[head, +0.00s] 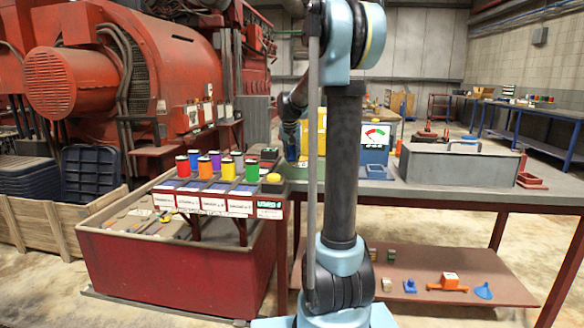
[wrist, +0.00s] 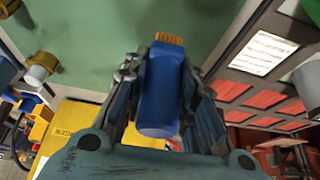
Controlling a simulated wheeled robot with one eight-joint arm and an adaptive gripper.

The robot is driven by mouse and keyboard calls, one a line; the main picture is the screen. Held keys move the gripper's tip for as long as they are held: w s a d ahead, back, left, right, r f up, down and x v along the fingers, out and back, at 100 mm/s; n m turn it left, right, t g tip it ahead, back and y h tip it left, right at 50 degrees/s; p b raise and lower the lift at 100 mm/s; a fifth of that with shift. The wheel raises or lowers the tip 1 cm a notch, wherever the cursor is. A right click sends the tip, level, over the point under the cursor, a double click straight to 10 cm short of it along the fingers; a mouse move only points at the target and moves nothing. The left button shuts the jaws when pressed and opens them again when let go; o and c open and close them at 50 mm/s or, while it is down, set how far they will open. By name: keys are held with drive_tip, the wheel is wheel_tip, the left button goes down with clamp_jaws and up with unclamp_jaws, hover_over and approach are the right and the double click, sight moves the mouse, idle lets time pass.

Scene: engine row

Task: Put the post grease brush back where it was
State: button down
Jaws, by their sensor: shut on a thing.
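The post grease brush (wrist: 161,95) has a blue body and short tan bristles (wrist: 169,39). In the wrist view it sits between the two dark fingers of my gripper (wrist: 163,72), which is shut on it. The bristle end points away from my wrist, towards a green surface (wrist: 110,30). I cannot tell whether the bristles touch that surface. In the head view my own arm stands in front of much of the bench, and I cannot make out the brush there.
A rack with several coloured cylinders (head: 228,169) stands left of my arm. A blue box with a dial (head: 375,140) and a grey case (head: 458,165) stand on the bench to the right. In the wrist view a yellow thing (wrist: 68,118) lies left, and a red-celled panel (wrist: 262,97) right.

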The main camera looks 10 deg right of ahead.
sight(293, 164)
drive_tip(key=shift+s+f, duration=0.1)
drive_tip(key=shift+f, duration=2)
drive_tip(key=c, duration=1.3)
unclamp_jaws()
drive_tip(key=v, duration=1.2)
drive_tip(key=s+d+f+n+g, duration=0.1)
drive_tip(key=s+f, duration=0.3)
drive_tip(key=s, duration=0.7)
drive_tip(key=s+d+f+n+g, duration=0.1)
drive_tip(key=s+f, duration=0.4)
drive_tip(key=s, duration=0.7)
drive_tip(key=s+f+n+y, duration=0.1)
drive_tip(key=s+f, duration=1.3)
drive_tip(key=s, duration=0.3)
drive_tip(key=shift+s+a+f+n+g+y, duration=0.15)
drive_tip(key=shift+s+a+n+g+y, duration=0.15)
drive_tip(key=shift+a+n, duration=0.15)
